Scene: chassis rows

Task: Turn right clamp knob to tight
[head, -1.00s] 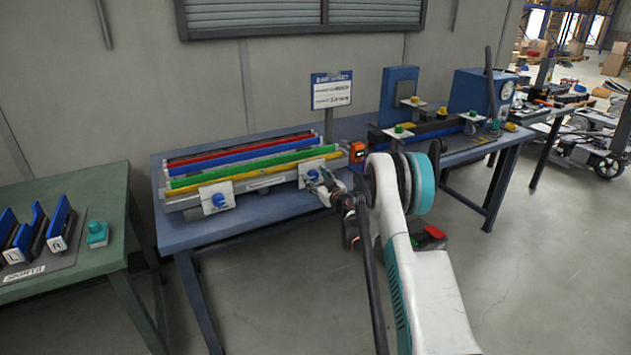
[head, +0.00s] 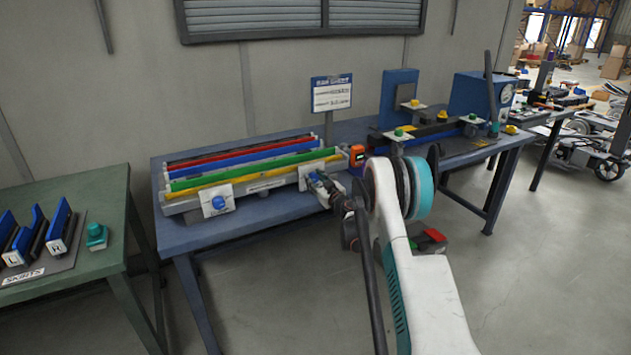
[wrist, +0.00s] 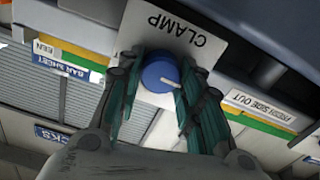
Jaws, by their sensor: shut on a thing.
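The right clamp knob (wrist: 160,77) is a blue round knob with a white pointer line, on a white plate (wrist: 196,46) marked CLAMP. The plate reads upside down in the wrist view. My gripper (wrist: 158,85) has its dark green fingers on both sides of the knob and is shut on it. In the head view my gripper (head: 316,183) is at the right clamp plate on the fixture's front, and it hides most of the knob. The left clamp knob (head: 218,202) is blue too, on its own white plate, with nothing touching it.
The fixture holds red, blue, green and yellow bars (head: 250,165) on the blue table (head: 265,211). An orange device (head: 357,155) stands just right of it. A green table (head: 75,255) with blue-and-black blocks is at left. Open floor lies in front.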

